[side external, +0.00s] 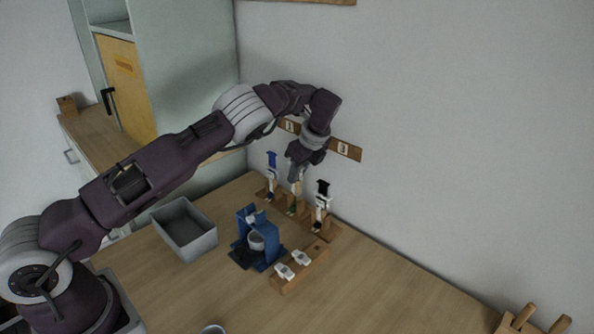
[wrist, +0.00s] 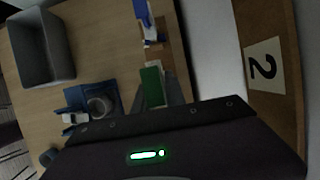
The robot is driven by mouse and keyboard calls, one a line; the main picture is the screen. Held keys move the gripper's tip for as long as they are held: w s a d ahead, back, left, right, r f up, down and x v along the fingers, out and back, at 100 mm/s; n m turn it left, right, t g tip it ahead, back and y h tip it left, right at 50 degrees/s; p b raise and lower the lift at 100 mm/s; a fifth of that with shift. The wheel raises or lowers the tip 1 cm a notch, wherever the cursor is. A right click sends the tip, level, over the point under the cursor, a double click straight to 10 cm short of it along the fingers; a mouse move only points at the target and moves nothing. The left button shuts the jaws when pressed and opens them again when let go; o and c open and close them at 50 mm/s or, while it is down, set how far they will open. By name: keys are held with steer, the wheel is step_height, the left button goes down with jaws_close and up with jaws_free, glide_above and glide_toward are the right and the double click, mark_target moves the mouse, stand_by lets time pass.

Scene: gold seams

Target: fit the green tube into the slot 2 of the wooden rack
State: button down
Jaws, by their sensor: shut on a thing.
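My gripper (side external: 296,176) points down over the middle of the wooden rack (side external: 326,232), close to the wall. It is shut on the green tube (wrist: 152,84). In the side view a small green part (side external: 292,209) shows low between the blue-topped tube (side external: 271,163) and the black-topped tube (side external: 322,190). Those two stand upright in the rack. My fingers hide much of the green tube, and I cannot tell how deep its lower end sits. The number 2 plate (wrist: 263,66) shows on the wall board in the wrist view.
A blue stand with a grey cup (side external: 256,241) is in front of the rack, beside a wooden block (side external: 302,272) with white pieces. A grey bin (side external: 186,243) is at left. The wall is close behind. The right table is mostly clear.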

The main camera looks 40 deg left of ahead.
mark_target(297, 193)
steer(key=shift+f, duration=2.3)
stand_by(2.4)
steer(key=c, duration=1.3)
jaws_free()
steer(key=v, duration=1.3)
